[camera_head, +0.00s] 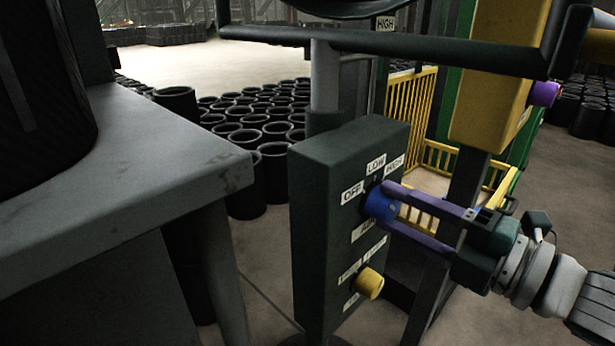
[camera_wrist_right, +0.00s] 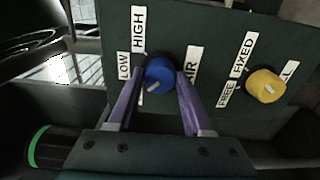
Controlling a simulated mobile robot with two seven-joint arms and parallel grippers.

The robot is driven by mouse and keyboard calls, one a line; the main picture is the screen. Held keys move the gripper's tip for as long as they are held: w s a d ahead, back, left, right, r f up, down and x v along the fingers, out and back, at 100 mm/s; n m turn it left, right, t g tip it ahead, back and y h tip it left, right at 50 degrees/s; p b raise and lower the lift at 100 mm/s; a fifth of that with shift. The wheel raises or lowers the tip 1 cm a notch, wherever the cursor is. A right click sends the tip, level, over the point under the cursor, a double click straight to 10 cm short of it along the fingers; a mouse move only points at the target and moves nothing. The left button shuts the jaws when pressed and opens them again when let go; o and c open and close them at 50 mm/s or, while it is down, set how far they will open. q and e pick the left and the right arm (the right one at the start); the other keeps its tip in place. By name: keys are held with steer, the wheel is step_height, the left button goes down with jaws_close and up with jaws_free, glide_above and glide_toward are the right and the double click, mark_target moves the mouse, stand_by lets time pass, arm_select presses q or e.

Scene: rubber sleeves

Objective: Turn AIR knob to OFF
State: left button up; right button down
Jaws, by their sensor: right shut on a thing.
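The blue AIR knob (camera_head: 379,204) is on the upper part of a dark green control box (camera_head: 335,165). Labels OFF (camera_head: 352,192), LOW (camera_head: 376,163) and HIGH (camera_head: 395,166) stand around it. My right gripper (camera_head: 386,207), with purple fingers, reaches in from the right and is shut on the blue knob. In the right wrist view the knob (camera_wrist_right: 158,74) sits between the two fingertips, and a pale pointer mark (camera_wrist_right: 155,87) shows on its face. The left finger covers part of the labels there. My left gripper is not in view.
A yellow knob (camera_head: 370,283) sits lower on the same box, below the gripper. A grey table (camera_head: 120,160) stands to the left. Several black rubber sleeves (camera_head: 262,125) stand on the floor behind. A yellow railing (camera_head: 412,105) and post are behind the right arm.

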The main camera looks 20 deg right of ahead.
steer(key=shift+c, duration=1.6)
jaws_free()
steer(key=shift+s+d, duration=0.1)
steer(key=shift+s, duration=0.15)
steer(key=p+v, duration=0.1)
steer(key=v, duration=0.8)
steer(key=shift+s+p, duration=0.2)
steer(key=shift+p, duration=0.15)
